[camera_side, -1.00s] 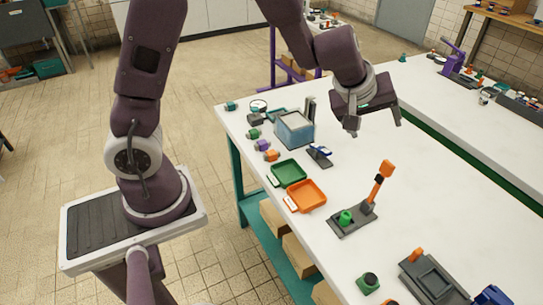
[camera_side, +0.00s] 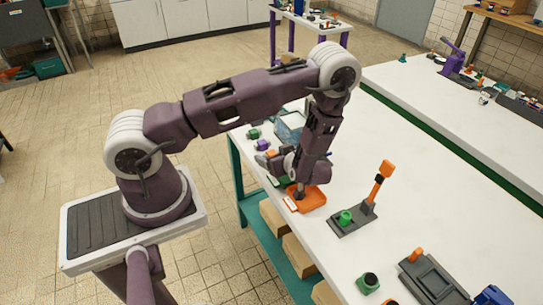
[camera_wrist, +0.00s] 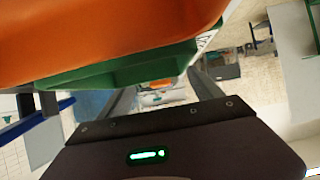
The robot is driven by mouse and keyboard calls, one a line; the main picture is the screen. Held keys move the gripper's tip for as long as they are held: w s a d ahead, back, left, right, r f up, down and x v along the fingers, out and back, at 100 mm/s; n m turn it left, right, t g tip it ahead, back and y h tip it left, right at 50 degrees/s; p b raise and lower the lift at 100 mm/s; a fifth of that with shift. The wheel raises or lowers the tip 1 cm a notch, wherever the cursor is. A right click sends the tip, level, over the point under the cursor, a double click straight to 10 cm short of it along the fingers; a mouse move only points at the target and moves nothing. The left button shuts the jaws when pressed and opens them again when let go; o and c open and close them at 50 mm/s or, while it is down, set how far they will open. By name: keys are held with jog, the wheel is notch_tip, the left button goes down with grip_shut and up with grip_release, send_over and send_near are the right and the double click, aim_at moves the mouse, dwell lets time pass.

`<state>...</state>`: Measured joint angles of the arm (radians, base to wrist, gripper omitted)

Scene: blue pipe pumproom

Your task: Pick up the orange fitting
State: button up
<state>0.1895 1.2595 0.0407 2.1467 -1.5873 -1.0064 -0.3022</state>
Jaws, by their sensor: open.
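The orange fitting (camera_side: 271,153) lies near the left edge of the white bench in the side view. Only a small part of it shows, the rest hidden behind my gripper. My gripper (camera_side: 281,177) is open and low over the bench edge, by the green and orange trays, a little nearer the camera than the fitting. In the wrist view, a small orange shape (camera_wrist: 160,84) shows beyond and between the spread fingers of my gripper (camera_wrist: 163,92); it looks like the fitting. Nothing is visible between the fingertips.
The orange tray (camera_side: 313,200) is right beside my gripper and fills the upper left of the wrist view. The green tray (camera_wrist: 125,68) is mostly hidden in the side view. A stand with an orange-topped lever (camera_side: 380,180) stands to the right.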

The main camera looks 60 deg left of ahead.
jog(key=c, duration=1.6)
